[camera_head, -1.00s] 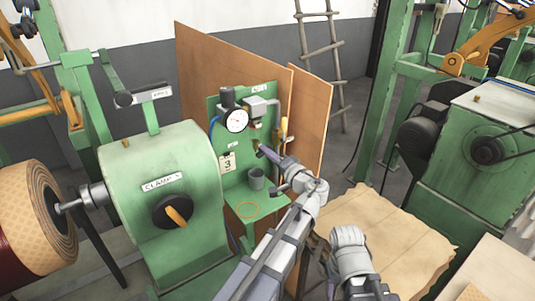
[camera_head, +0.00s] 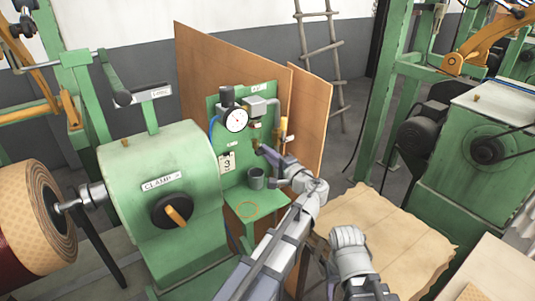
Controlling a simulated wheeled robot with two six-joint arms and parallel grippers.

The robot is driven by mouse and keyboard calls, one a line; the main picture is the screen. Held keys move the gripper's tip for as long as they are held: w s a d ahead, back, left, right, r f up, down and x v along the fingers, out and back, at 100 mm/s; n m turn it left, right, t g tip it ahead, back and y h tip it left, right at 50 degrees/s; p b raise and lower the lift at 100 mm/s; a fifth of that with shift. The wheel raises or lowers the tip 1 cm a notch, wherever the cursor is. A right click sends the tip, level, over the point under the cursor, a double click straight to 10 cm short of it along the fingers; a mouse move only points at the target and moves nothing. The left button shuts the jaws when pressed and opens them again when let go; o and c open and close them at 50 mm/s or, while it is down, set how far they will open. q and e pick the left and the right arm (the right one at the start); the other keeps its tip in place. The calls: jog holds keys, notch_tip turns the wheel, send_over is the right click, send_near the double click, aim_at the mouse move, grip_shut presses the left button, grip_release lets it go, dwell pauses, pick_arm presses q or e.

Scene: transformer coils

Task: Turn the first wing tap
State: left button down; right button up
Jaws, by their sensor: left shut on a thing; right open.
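The small brass wing tap (camera_head: 255,143) sits on the green panel (camera_head: 213,108) below the pressure gauge (camera_head: 236,120). My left gripper (camera_head: 263,151) reaches in from the lower right, its jaws shut at the tap. Its fingertips meet the tap's lower right side; the exact contact is too small to make out.
A green clamp machine (camera_head: 165,230) with a black and orange knob stands left. A tag numbered 3 (camera_head: 227,162) hangs on the panel. Brown boards (camera_head: 307,110) stand behind it. A paper-covered surface (camera_head: 400,230) lies right. A ladder (camera_head: 320,45) leans at the back.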

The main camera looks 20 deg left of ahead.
pick_arm(q)
jog(key=c, duration=0.9)
grip_release()
jog(key=shift+o, duration=0.2)
jog(key=shift+s, duration=0.15)
